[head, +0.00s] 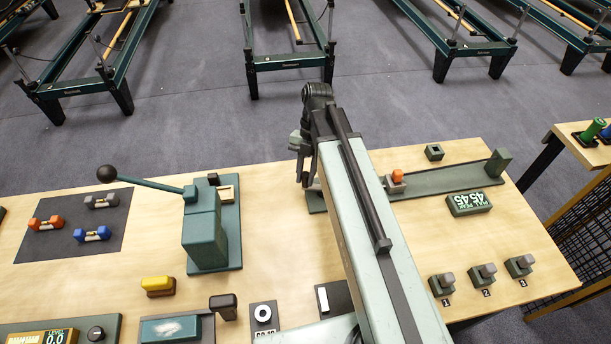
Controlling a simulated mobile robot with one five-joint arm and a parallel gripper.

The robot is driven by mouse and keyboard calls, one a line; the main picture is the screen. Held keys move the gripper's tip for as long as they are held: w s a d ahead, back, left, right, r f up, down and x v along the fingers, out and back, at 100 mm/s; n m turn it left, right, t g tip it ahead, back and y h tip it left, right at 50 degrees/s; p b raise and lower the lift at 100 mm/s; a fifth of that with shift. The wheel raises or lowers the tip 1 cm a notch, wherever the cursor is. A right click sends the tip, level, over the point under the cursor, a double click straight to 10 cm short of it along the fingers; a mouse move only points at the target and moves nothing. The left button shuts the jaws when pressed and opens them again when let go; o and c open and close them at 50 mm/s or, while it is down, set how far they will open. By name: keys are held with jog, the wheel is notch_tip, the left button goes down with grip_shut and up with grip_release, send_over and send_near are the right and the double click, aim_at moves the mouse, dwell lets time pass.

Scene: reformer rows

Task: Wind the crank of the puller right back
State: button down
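The puller looks to be the long dark green rail (450,178) at the back right of the bench. It has an upright post (498,164) at its right end and a small grey block with an orange top (397,182) on it. A display (468,204) in front of it reads 45.45. My gripper (304,175) points down at the left end of the rail, partly behind my own arm. I cannot make out the crank; it may be hidden at the gripper. Whether the fingers are open or shut on anything does not show clearly.
A green lever press (206,232) with a black ball handle (107,174) stands left of my arm. Dumbbells (91,234) lie on a dark mat. Several numbered grey-topped blocks (482,277) stand front right. A small square socket (434,152) sits behind the rail.

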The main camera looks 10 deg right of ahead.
jog(key=shift+w, duration=0.1)
jog(key=m, duration=0.2)
jog(key=w+d+m+y, duration=0.1)
jog(key=shift+w+m+t, duration=0.15)
jog(key=shift+m+t, duration=0.25)
jog(key=m, duration=0.1)
jog(key=w+d+m+t, duration=0.1)
jog(key=m, duration=0.1)
jog(key=m+y, duration=0.1)
jog(key=shift+w+d+t, duration=0.15)
jog(key=shift+d+t, duration=0.15)
jog(key=shift+d, duration=0.05)
jog(key=m, duration=0.1)
jog(key=d+m+t, duration=0.1)
jog(key=m, duration=0.1)
jog(key=d+m, duration=0.1)
jog(key=m, duration=0.1)
jog(key=shift+w+t, duration=0.25)
jog(key=shift+t, duration=0.15)
jog(key=shift+d+m+t+h, duration=0.15)
jog(key=shift+d+m+t, duration=0.35)
jog(key=shift+m, duration=0.65)
jog(key=shift+d+m+t+h, duration=0.15)
jog(key=shift+d+m+t, duration=0.15)
jog(key=shift+d+m, duration=0.6)
jog(key=shift+a+m, duration=0.2)
jog(key=shift+m, duration=0.15)
jog(key=c, duration=1.2)
grip_release()
jog(key=shift+c, duration=0.2)
